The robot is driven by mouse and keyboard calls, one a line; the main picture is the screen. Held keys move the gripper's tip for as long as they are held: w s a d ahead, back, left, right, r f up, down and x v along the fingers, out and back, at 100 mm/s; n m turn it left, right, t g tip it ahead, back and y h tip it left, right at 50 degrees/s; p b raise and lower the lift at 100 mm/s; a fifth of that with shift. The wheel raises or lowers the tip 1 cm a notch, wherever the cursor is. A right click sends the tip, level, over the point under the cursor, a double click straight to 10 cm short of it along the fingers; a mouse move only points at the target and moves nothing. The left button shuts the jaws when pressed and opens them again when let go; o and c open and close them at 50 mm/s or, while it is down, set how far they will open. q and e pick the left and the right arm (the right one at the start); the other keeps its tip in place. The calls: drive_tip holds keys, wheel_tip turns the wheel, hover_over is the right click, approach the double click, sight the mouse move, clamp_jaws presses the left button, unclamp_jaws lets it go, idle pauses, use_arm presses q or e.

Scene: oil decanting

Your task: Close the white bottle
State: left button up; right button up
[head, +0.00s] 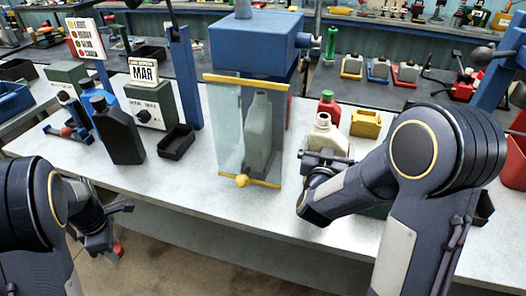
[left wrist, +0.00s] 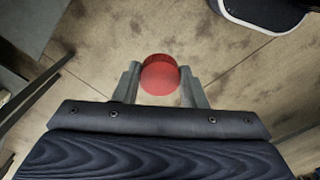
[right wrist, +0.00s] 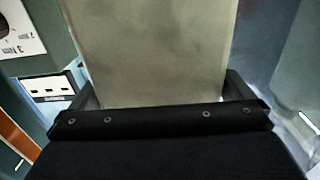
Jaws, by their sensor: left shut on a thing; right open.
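The white bottle (head: 328,137) stands upright on the bench, right of the glass-sided case, its neck open with a dark mouth. My right gripper (head: 326,160) is at the bottle's near side. In the right wrist view the bottle's pale body (right wrist: 150,50) fills the space between the open fingers; whether they touch it I cannot tell. My left gripper (head: 117,240) is in front of the bench's edge, over the floor, far left of the bottle. It is shut on a red cap (left wrist: 160,76), which also shows in the head view (head: 118,250).
The case (head: 231,130) holds a grey bottle (head: 258,135). A black bottle (head: 118,135) and black tray (head: 177,142) stand left. The bench front (head: 190,185) is clear.

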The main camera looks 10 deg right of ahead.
use_arm(q)
drive_tip(key=shift+r, duration=0.15)
use_arm(e)
drive_tip(key=shift+x, duration=0.95)
drive_tip(key=c, duration=1.1)
drive_tip(key=shift+c, duration=1.4)
drive_tip(key=shift+r, duration=0.25)
